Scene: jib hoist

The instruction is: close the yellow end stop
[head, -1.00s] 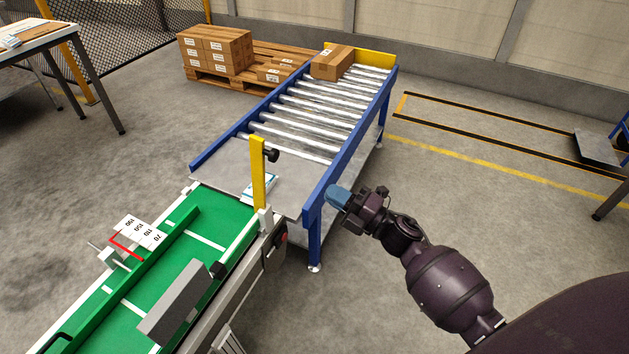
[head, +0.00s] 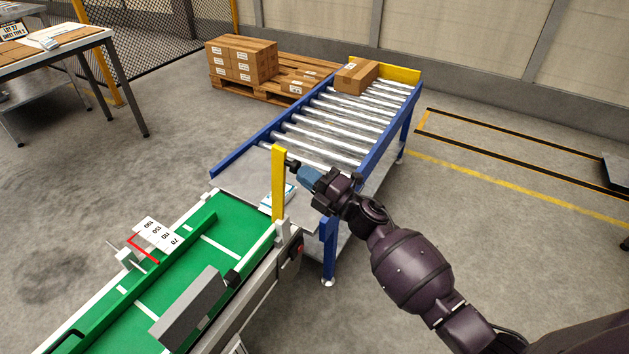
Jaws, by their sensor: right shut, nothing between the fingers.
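The yellow end stop (head: 279,183) is a flat yellow bar standing upright at the far right corner of the green belt conveyor (head: 216,227). A black knob (head: 293,165) sticks out from its upper right side. My right gripper (head: 307,177) is shut and empty, its blue fingertips just right of the bar and close to the knob. Whether the fingertips touch the knob I cannot tell. My left gripper is not in view.
A blue-framed roller conveyor (head: 345,125) continues beyond the belt, with a carton (head: 356,77) at its far end. A white-and-blue packet (head: 290,193) lies on the grey plate behind the bar. Stacked cartons (head: 241,60) stand on a pallet.

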